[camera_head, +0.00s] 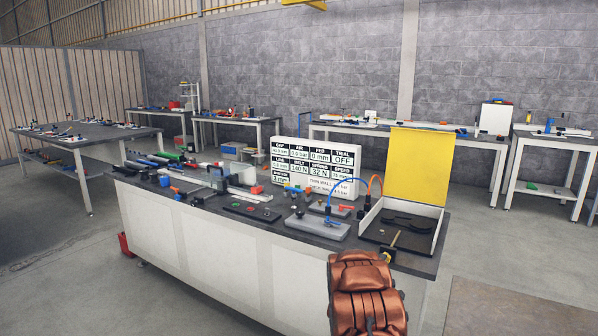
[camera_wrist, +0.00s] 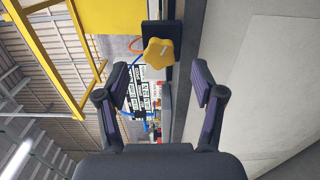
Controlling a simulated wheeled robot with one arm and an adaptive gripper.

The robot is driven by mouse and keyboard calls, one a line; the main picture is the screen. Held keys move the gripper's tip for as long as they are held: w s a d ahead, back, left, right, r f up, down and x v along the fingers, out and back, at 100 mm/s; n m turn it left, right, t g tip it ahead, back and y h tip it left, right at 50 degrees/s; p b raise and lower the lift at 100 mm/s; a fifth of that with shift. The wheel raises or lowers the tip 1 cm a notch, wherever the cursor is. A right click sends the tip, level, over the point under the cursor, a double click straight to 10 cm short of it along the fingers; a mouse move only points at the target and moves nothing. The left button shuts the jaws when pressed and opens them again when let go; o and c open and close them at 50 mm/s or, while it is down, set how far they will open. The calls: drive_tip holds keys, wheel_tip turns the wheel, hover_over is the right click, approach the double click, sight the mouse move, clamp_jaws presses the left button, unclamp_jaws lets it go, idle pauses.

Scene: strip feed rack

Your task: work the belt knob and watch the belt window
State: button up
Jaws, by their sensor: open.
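A yellow lobed knob (camera_wrist: 158,53) on a black plate shows in the wrist view, ahead of my gripper (camera_wrist: 159,82) and between the lines of its two fingers. The fingers are spread and hold nothing; the knob looks apart from them. In the head view, a small yellow part, likely the same knob (camera_head: 386,257), sits at the bench's front edge beside my orange arm. The white display board (camera_head: 318,178) stands at the back of the bench. One window (camera_head: 300,168) reads 140 N, its small label apparently BELT. The TRIAL window (camera_head: 344,159) reads OFF.
The bench (camera_head: 190,235) holds several fixtures and tools. A tray with a raised yellow panel (camera_head: 416,165) stands at its right end, near the knob. Blue and orange hoses (camera_head: 343,181) arch beside it. Open floor (camera_head: 75,265) lies left of the bench.

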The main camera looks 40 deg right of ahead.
drive_tip(key=v, duration=0.5)
drive_tip(key=shift+s+a, duration=0.15)
drive_tip(key=shift+a, duration=0.1)
idle(0.5)
